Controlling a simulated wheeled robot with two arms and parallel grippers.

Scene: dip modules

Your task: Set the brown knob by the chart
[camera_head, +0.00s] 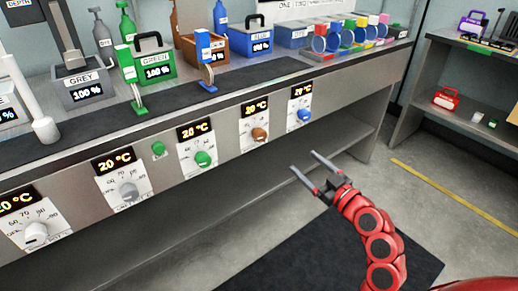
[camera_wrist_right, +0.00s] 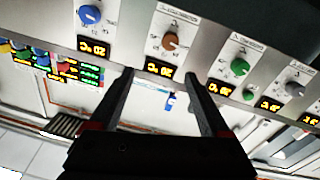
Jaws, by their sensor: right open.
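The brown knob (camera_head: 259,134) sits on a white dial plate on the bench's front panel, under a display reading 20 °C. It also shows in the right wrist view (camera_wrist_right: 170,41), upside down there. My right gripper (camera_head: 302,161) is open and empty, in front of the panel, to the right of and below the brown knob. In the wrist view its two fingers (camera_wrist_right: 160,73) point toward the panel and are apart from the knob. A white sheet with printed text (camera_head: 296,8) is on the back wall, cut off at the top; I cannot tell whether it is the chart.
A blue knob (camera_head: 304,114) is to the right of the brown one, a green knob (camera_head: 203,159) to its left, with grey knobs (camera_head: 128,191) beyond. Labelled tanks, such as the green one (camera_head: 155,66), stand on the bench. Floor space in front is clear around a dark mat (camera_head: 310,255).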

